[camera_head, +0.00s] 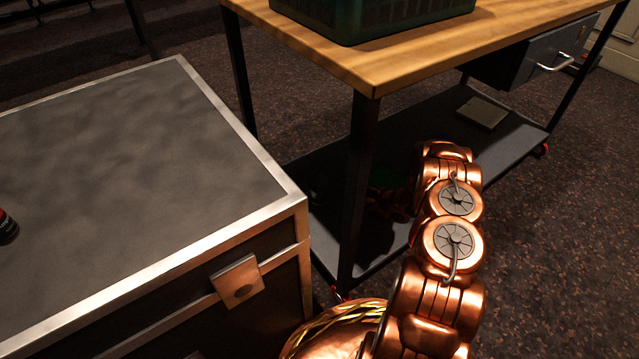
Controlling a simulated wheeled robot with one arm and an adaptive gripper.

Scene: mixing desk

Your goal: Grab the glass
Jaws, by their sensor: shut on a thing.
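No glass can be made out in the head view. My copper arm rises from the bottom of the picture and bends down toward the lower shelf (407,241) of the wooden-topped table. Its far end is dark and in shadow behind the table's front leg. My gripper's fingers cannot be made out there. A dim green patch (385,178) shows by the shadowed end of the arm; I cannot tell what it is.
A grey metal-edged cabinet (130,160) fills the left, with a dark bottle-like object (7,228) at its edge. The wooden table (400,65) carries a green crate (370,15). A flat box (482,112) lies on the shelf's right part. Floor is clear at right.

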